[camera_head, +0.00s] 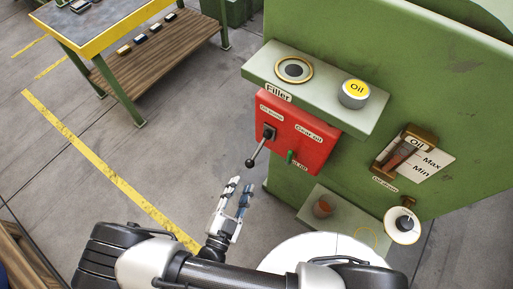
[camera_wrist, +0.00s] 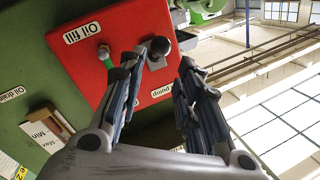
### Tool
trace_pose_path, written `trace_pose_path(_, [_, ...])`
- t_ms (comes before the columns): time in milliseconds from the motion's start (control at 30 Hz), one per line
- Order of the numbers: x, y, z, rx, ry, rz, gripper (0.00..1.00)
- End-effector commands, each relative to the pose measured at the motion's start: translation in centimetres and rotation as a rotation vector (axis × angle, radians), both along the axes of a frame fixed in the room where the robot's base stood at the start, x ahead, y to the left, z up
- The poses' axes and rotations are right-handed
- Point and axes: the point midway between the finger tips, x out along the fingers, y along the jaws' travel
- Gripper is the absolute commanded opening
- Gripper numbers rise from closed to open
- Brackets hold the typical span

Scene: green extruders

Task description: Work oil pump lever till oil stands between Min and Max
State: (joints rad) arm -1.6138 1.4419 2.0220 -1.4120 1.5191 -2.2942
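The oil pump lever (camera_head: 258,150) is a dark rod with a black ball knob, sticking out of the red panel (camera_head: 304,146) toward the lower left. My gripper (camera_head: 240,186) is open and empty, just below the knob and apart from it in the head view. In the wrist view, the knob (camera_wrist: 159,44) shows beyond the gap between my fingertips (camera_wrist: 166,62), nearer the left finger. The oil gauge (camera_head: 396,154) has Max and Min marks beside a reddish-brown tube. I cannot clearly read the oil level against the marks.
A green handle (camera_head: 290,157) sits on the red panel right of the lever. The shelf above holds the filler opening (camera_head: 293,70) and an Oil cap (camera_head: 353,93). Open floor (camera_head: 180,130) lies left; a workbench (camera_head: 110,30) stands farther back.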

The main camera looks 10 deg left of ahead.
Motion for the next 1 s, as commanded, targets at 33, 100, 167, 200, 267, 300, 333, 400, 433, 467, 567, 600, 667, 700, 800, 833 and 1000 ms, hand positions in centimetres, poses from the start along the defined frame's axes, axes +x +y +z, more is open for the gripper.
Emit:
trace_pose_path(33, [1.1, -0.4, -0.1, 0.000, 0.001, -0.009, 0.32])
trace_pose_path(100, [2.5, -0.5, -0.1, 0.001, 0.000, -0.009, 0.32])
trace_pose_path(167, [3.7, -0.7, -0.1, 0.002, 0.000, -0.010, 0.32])
trace_pose_path(200, [4.6, -0.8, -0.1, 0.002, 0.001, -0.010, 0.32])
trace_pose_path(267, [5.8, -1.0, -0.1, 0.002, 0.000, -0.010, 0.32])
trace_pose_path(300, [6.6, -1.1, -0.1, 0.003, 0.000, -0.010, 0.32])
trace_pose_path(333, [7.2, -1.2, -0.1, 0.003, 0.001, -0.011, 0.32])
trace_pose_path(400, [8.6, -1.4, -0.1, 0.003, 0.000, -0.010, 0.32])
trace_pose_path(433, [9.2, -1.4, -0.1, 0.004, 0.000, -0.010, 0.32])
trace_pose_path(467, [9.8, -1.5, -0.1, 0.004, 0.000, -0.010, 0.32])
trace_pose_path(567, [11.5, -1.7, -0.1, 0.004, 0.001, -0.010, 0.32])
trace_pose_path(600, [12.1, -1.8, -0.1, 0.004, 0.000, -0.008, 0.32])
trace_pose_path(667, [13.0, -1.8, -0.1, 0.005, 0.000, -0.008, 0.32])
trace_pose_path(700, [13.4, -1.9, -0.1, 0.004, 0.000, -0.008, 0.32])
trace_pose_path(800, [14.2, -1.9, -0.1, 0.004, 0.000, -0.005, 0.32])
trace_pose_path(833, [14.4, -1.9, 0.0, 0.004, 0.001, -0.004, 0.32])
trace_pose_path(1000, [14.7, -1.9, 0.0, 0.004, 0.000, -0.003, 0.32])
